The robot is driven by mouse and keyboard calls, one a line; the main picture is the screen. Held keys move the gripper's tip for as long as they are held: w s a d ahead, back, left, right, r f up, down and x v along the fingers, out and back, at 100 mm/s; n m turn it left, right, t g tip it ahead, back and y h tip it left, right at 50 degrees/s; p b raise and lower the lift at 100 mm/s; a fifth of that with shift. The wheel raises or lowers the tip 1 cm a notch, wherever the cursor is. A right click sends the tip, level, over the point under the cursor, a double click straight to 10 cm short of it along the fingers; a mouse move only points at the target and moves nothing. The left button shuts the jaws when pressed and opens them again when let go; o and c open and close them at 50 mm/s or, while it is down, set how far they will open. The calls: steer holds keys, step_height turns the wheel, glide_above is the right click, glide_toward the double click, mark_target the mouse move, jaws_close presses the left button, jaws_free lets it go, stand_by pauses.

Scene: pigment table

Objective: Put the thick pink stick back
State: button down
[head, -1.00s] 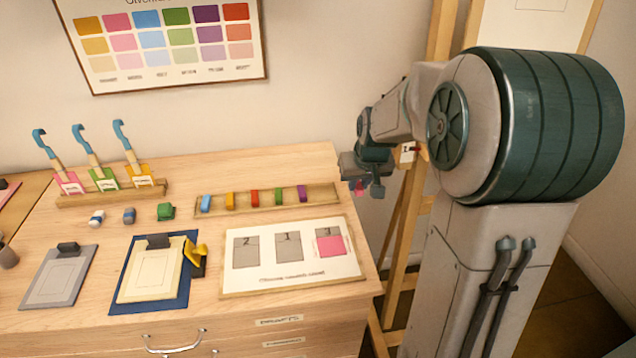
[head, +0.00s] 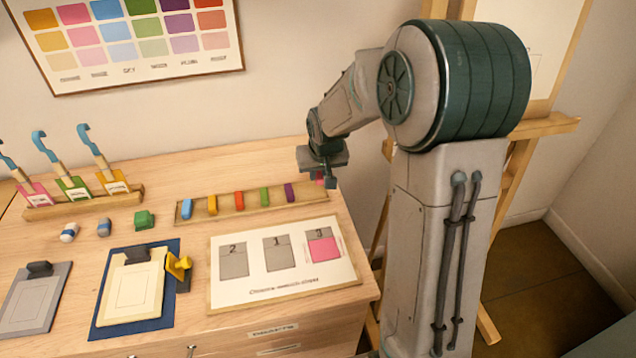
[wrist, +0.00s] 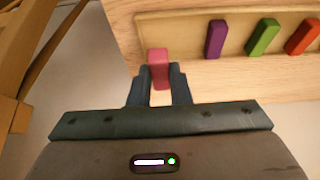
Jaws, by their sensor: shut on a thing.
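The thick pink stick (wrist: 158,66) is held between the two fingers of my gripper (wrist: 158,88), which is shut on it. In the wrist view its far end overlaps the near left end of the wooden stick tray (wrist: 182,34); I cannot tell whether it touches the tray. In the head view my gripper (head: 325,180) is at the right end of the tray (head: 225,211), by the table's right edge. Only a sliver of pink shows there. The tray holds a purple stick (head: 290,192), a green stick (head: 264,197), a red-orange stick (head: 239,201), a yellow stick and a blue stick (head: 186,209).
A board with numbered swatches (head: 252,297) lies in front of the tray. A rack with blue-handled tools (head: 84,203) stands at the left. An easel (head: 545,127) stands to the right.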

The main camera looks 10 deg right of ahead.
mark_target(315, 194)
steer(key=shift+w+a+f, duration=0.3)
steer(key=shift+a+f, duration=0.1)
steer(key=shift+a, duration=0.05)
steer(key=shift+f, duration=1.95)
steer(key=shift+f, duration=0.15)
steer(key=c, duration=1.7)
jaws_free()
steer(key=shift+o, duration=0.4)
